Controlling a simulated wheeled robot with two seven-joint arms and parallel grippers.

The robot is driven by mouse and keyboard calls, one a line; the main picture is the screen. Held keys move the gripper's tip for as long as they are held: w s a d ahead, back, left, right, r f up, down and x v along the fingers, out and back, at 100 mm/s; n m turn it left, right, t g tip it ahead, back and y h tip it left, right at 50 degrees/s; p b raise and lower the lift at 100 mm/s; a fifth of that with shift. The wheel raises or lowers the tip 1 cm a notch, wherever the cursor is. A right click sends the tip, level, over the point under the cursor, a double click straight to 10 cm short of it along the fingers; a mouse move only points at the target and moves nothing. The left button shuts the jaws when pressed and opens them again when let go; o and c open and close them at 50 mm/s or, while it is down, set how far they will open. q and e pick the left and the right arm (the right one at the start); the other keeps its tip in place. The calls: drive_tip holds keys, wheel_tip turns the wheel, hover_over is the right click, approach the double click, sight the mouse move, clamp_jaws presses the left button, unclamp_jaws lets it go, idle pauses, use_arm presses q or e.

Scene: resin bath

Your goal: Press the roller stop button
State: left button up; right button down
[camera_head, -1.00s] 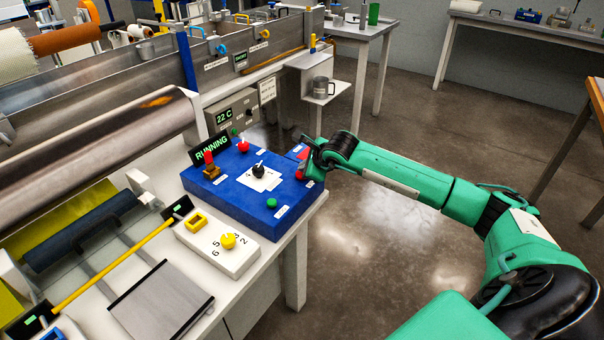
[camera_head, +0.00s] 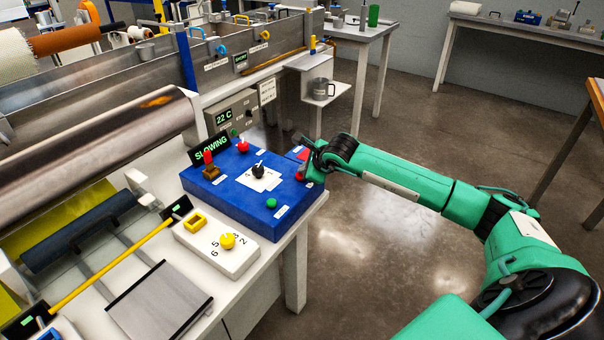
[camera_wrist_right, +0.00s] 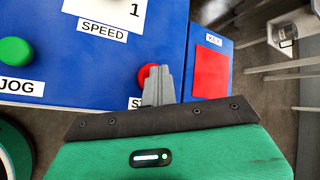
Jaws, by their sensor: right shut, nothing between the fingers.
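The blue control box (camera_head: 235,203) stands on the white bench. In the right wrist view, the red button (camera_wrist_right: 146,73) sits above a label starting "S", mostly covered by my gripper. My right gripper (camera_wrist_right: 159,78) is shut, with its fingertips over the right side of this button; they look in contact with it. The right gripper also shows in the head view (camera_head: 304,165) at the box's right edge. The display (camera_head: 211,147) on the box reads "SLOWING". My left gripper is not in view.
The box also carries a green jog button (camera_wrist_right: 15,51), a black speed knob (camera_head: 258,171) and a red key plate (camera_wrist_right: 210,73). A white box with a yellow knob (camera_head: 227,241) is in front. Rollers lie at left. Open floor is to the right.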

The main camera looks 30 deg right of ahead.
drive_tip(key=shift+r, duration=0.9)
drive_tip(key=shift+p, duration=0.3)
drive_tip(key=shift+r+p, duration=0.9)
drive_tip(key=shift+r, duration=1.65)
drive_tip(key=shift+f, duration=0.1)
